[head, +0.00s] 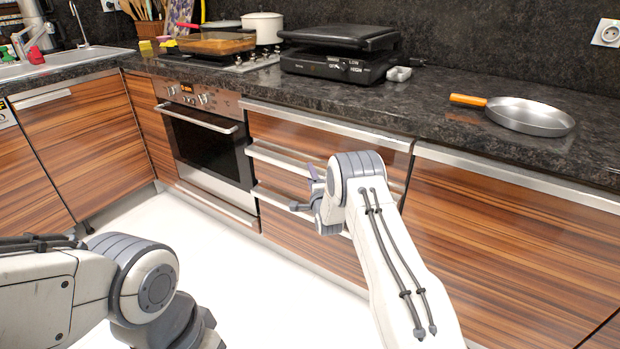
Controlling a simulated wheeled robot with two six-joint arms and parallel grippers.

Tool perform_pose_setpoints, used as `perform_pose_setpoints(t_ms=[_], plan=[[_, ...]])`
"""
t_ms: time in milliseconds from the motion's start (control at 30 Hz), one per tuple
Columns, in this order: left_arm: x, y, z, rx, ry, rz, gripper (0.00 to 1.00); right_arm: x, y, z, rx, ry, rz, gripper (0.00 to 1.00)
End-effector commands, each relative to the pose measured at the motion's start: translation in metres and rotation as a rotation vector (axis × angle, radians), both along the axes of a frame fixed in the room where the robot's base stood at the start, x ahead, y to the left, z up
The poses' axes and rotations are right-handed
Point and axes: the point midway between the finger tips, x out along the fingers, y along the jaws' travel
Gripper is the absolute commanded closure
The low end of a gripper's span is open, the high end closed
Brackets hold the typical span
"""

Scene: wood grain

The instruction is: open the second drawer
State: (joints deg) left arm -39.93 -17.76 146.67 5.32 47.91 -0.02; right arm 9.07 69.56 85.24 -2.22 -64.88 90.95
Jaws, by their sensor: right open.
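A stack of wood-grain drawers with long metal handles stands right of the oven. The second drawer (272,177) from the top has its handle (275,160) along its upper edge and looks shut. My right gripper (307,190) is open in front of this drawer, between the second and third handles. Its fingers point left toward the drawer fronts, and my right wrist hides the right part of the handles. I cannot tell whether a finger touches a handle. My left arm comes in at the lower left, and its gripper is outside the picture.
The top drawer (300,137) and the third drawer (290,228) look shut. The oven (208,145) is on the left, and a wide cabinet front (510,240) is on the right. A pan (530,116) and a grill (335,65) stand on the dark counter. The white floor in front is clear.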

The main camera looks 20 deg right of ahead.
Motion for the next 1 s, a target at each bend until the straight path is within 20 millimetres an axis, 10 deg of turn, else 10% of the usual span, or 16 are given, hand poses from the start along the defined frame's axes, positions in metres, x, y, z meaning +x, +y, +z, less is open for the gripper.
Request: perform_pose_setpoints(t_ms=[367, 533, 1000], plan=[[0.0000, 0.0000, -0.0012, 0.000, 0.000, 0.000, 0.62, 0.0055, -0.0001, -0.0001, 0.000, 0.001, 0.001, 0.40], [0.0000, 0.0000, -0.0012, 0.000, 0.000, 0.000, 0.62, 0.0054, 0.0000, -0.0002, 0.000, 0.002, 0.001, 1.00], [0.0000, 0.0000, -0.0013, 0.000, 0.000, 0.000, 0.62, 0.0050, 0.0001, -0.0017, 0.001, 0.005, 0.001, 1.00]])
